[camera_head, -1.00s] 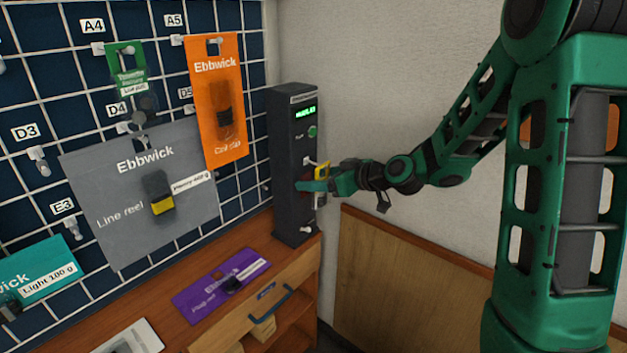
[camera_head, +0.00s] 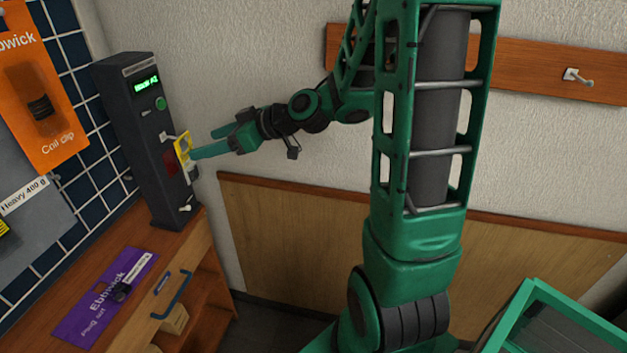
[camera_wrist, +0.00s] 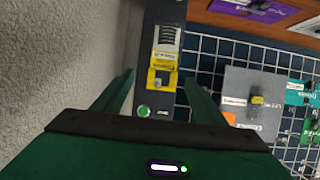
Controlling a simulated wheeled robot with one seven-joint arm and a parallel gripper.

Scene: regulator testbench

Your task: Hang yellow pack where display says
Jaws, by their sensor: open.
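The small yellow pack (camera_head: 183,148) is at the front of the dark tester column, by an upper white peg. It seems to hang there. It also shows in the wrist view (camera_wrist: 152,79), between the fingers. My gripper (camera_head: 203,144) is open and empty. The display (camera_head: 146,85) on the tester is lit with green text. It seems to end in "A2", but is too small to read surely.
A pegboard with an orange pack (camera_head: 42,100) and a grey pack (camera_wrist: 248,90) is beside the tester. A purple pack (camera_head: 105,295) lies on the wooden bench. A wall rail with a peg (camera_head: 578,77) and a green crate (camera_head: 560,310) are at right.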

